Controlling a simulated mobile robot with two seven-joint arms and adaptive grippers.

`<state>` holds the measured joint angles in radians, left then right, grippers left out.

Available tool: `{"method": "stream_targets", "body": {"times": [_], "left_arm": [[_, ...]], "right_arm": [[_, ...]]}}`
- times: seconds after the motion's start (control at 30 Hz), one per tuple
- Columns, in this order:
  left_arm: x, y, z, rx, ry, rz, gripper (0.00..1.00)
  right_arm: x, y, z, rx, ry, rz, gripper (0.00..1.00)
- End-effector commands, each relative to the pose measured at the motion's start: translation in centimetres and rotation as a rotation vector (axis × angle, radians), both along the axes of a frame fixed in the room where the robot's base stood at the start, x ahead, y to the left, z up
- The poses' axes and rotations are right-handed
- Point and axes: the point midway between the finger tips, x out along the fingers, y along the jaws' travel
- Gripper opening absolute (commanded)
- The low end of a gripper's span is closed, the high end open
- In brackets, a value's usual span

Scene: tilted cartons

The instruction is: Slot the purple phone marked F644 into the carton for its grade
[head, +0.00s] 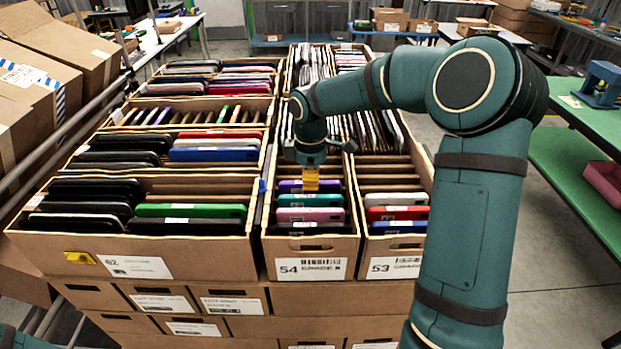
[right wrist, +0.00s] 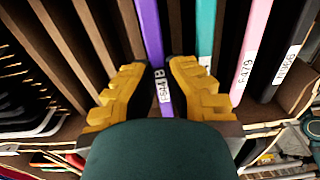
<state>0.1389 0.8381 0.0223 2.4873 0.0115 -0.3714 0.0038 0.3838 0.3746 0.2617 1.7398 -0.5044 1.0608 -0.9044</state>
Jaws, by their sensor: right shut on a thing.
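The purple phone (head: 290,187) stands in the front compartment of the carton marked 54 (head: 262,230), behind a teal, a pink and a black phone. My right gripper (head: 311,182) points down into this carton. Its yellow fingers are shut on the purple phone, as the right wrist view also shows (right wrist: 163,86). The phone's lower part is hidden in the carton. My left gripper is not in view.
The carton marked 62 (head: 205,264), with black, green and other phones, stands at left. Carton walls and dividers lie close around the fingers.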

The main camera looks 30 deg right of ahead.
Motion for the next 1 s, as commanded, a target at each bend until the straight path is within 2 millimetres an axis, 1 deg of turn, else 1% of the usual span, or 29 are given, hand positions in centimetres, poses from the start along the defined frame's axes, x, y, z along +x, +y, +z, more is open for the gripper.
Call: {"method": "stream_targets", "body": {"times": [1.0], "left_arm": [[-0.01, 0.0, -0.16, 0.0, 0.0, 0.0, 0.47]], "right_arm": [[0.02, 0.0, -0.41, -0.001, -0.001, 0.0, 0.0]]}}
